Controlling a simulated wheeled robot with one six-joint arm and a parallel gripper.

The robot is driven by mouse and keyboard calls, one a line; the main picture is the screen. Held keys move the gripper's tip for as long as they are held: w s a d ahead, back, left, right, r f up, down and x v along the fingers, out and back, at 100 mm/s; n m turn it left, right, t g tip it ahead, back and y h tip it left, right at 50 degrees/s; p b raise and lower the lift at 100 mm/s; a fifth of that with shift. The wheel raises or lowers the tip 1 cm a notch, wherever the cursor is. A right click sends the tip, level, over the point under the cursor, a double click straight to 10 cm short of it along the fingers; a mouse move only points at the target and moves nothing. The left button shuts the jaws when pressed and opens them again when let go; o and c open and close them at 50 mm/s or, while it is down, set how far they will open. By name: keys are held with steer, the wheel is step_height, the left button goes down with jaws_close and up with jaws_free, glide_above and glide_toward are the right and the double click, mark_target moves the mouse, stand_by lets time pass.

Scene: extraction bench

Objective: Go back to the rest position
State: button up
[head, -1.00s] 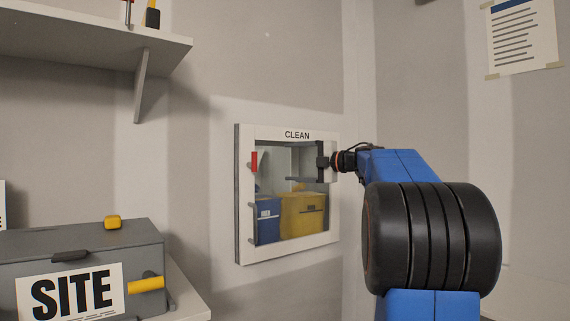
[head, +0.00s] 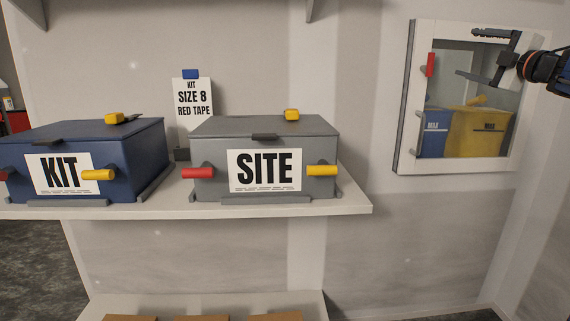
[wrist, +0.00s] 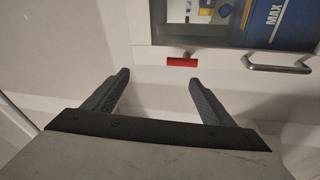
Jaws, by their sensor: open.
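My gripper shows in the head view (head: 470,55) at the upper right, in front of the hatch marked CLEAN in the earlier view. Its dark fingers are apart with nothing between them. In the wrist view the two fingers (wrist: 160,80) are spread and empty, with pale wall behind them. The hatch's white frame (head: 404,120) has a red piece (head: 430,65) at its left; a red piece also shows in the wrist view (wrist: 181,62). The fingers appear apart from the frame, though the gap in depth is hard to judge.
A blue KIT case (head: 145,150) and a grey SITE case (head: 210,135) stand on a white shelf (head: 355,198) at the left. A sign (head: 193,97) stands behind them. Behind the hatch window are a blue bin (head: 434,140) and a yellow bin (head: 480,138).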

steer(key=s+a+f+m+g+h, duration=0.1)
steer(key=s+a+f+m+g, duration=0.4)
steer(key=s+a+f, duration=0.3)
steer(key=s+a+f+m+g+h, duration=0.2)
steer(key=s+a+f+m+g, duration=0.2)
steer(key=s+f, duration=1.3)
steer(key=s+a+f+m+g+h, duration=0.1)
steer(key=s+a+f+m+g, duration=0.4)
steer(key=f, duration=2.2)
steer(key=s+a+m, duration=0.5)
steer(key=s+a, duration=0.2)
steer(key=shift+s+g, duration=0.3)
steer(key=shift+s, duration=0.1)
steer(key=shift+r, duration=0.1)
